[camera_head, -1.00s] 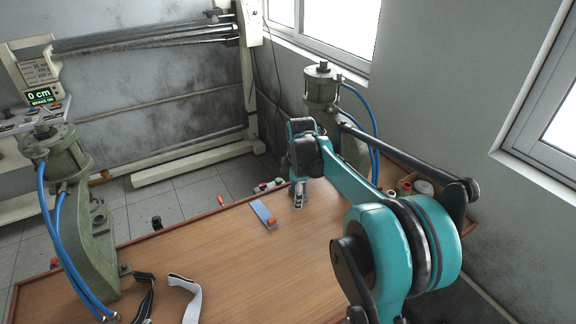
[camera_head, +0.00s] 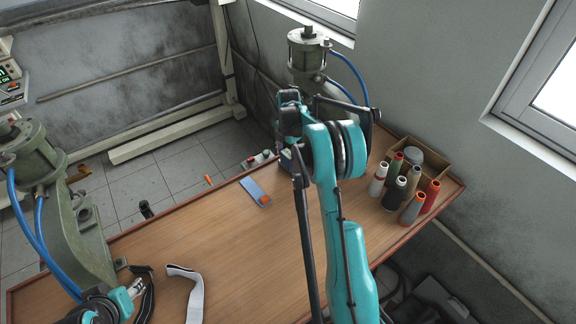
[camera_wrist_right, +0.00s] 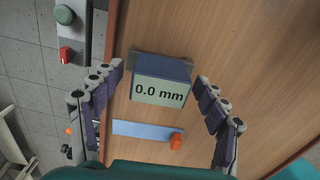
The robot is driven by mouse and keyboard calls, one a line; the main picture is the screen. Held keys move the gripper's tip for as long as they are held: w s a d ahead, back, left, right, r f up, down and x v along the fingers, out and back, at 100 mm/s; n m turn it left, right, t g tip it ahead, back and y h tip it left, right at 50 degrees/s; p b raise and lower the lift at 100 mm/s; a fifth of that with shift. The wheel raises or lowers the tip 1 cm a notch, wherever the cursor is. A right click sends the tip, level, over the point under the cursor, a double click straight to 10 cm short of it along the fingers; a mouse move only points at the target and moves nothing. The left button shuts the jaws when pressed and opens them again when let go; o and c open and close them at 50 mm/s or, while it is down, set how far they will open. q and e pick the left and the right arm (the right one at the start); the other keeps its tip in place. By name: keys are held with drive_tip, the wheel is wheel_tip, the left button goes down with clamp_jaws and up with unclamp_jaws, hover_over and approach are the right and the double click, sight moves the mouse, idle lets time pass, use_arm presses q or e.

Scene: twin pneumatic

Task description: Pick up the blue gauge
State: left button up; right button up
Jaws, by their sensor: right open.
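The blue gauge (camera_wrist_right: 162,82) is a box with a pale face reading "0.0 mm"; it sits on the wooden table. My right gripper (camera_wrist_right: 160,76) is open, with one finger on each side of the gauge in the wrist view and nothing held. In the head view my right gripper (camera_head: 286,158) is mostly hidden behind my own arm, near the table's far edge; I cannot tell the gauge from the fingers there. My left gripper (camera_head: 137,287) is partly in view at the bottom left, over the table near a white strap; its opening is unclear.
A flat blue strip with an orange end (camera_head: 254,191) lies near the gauge. Pneumatic columns stand at the left (camera_head: 80,220) and back (camera_head: 309,55). The table's middle is clear.

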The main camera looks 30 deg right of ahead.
drive_tip(key=shift+f, duration=0.5)
drive_tip(key=shift+r, duration=0.1)
drive_tip(key=c, duration=1.5)
drive_tip(key=shift+r, duration=0.15)
